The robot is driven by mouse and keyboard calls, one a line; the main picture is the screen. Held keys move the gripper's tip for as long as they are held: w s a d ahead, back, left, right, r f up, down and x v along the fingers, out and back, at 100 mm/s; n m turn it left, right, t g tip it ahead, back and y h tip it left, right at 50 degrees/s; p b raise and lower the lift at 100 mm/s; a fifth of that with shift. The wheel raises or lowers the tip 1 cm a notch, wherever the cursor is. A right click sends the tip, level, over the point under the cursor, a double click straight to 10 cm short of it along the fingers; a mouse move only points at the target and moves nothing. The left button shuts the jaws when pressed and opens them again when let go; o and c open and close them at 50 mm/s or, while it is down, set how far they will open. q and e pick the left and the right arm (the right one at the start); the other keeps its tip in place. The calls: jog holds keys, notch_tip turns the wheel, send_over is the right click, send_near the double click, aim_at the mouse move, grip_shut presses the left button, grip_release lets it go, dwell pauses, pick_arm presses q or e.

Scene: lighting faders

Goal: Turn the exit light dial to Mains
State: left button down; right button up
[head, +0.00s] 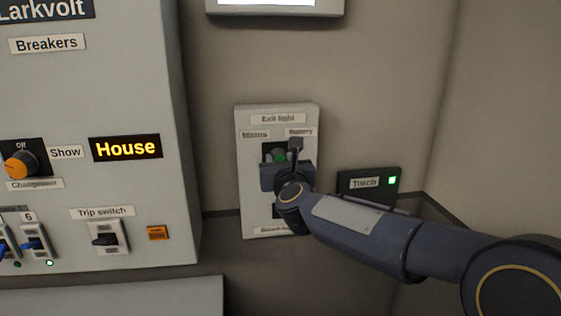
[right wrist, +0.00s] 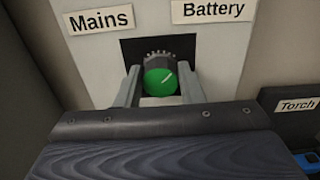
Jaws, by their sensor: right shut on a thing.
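The exit light panel (head: 252,205) is a pale box on the wall, with a Mains label (right wrist: 101,20) at upper left and a Battery label (right wrist: 214,10) at upper right. Its dial (right wrist: 160,80) is a green round knob with a ribbed rim in a dark recess. The white pointer line on the dial tilts up and right, toward Battery. My right gripper (right wrist: 160,88) is shut on the dial, one finger on each side. In the head view my right gripper covers most of the dial (head: 279,154). My left gripper is not in view.
A black Torch box (head: 350,184) with a lit green light is right of the panel. At left stands the large Larkvolt cabinet (head: 120,100) with an orange changeover dial (head: 20,165), a House display (head: 125,148) and a trip switch (head: 104,239).

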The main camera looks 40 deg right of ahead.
jog(key=shift+w+a+f+n+p, duration=0.15)
jog(key=shift+n+p, duration=0.3)
jog(key=shift+n, duration=4)
jog(key=shift+s+a+f+n+p, duration=0.1)
jog(key=shift+n+p, duration=0.35)
jog(key=shift+n, duration=4)
jog(key=o, duration=1)
jog(key=v, duration=0.7)
jog(key=shift+s, duration=0.35)
